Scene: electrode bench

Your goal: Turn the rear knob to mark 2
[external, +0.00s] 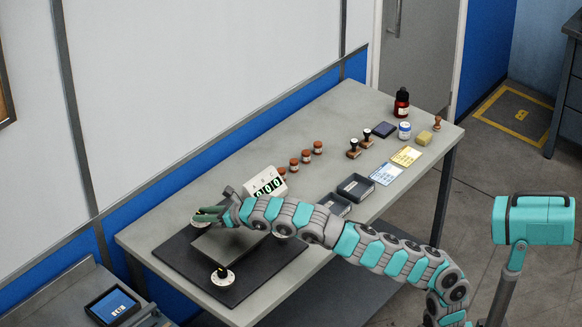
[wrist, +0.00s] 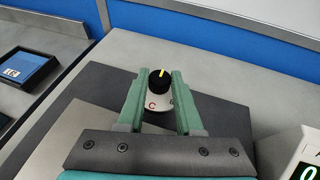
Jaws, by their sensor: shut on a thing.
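The rear knob (wrist: 159,79) is black with a yellow pointer line and sits on a white dial (wrist: 157,105). In the wrist view the pointer points up the picture, away from my palm.
The dark board (external: 178,255) also bears a front knob (external: 222,272) and another white dial (external: 284,232) partly behind my arm. A counter (external: 265,183) reading zeros stands behind my arm. Trays (external: 355,187), stamps and bottles occupy the table's right side.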

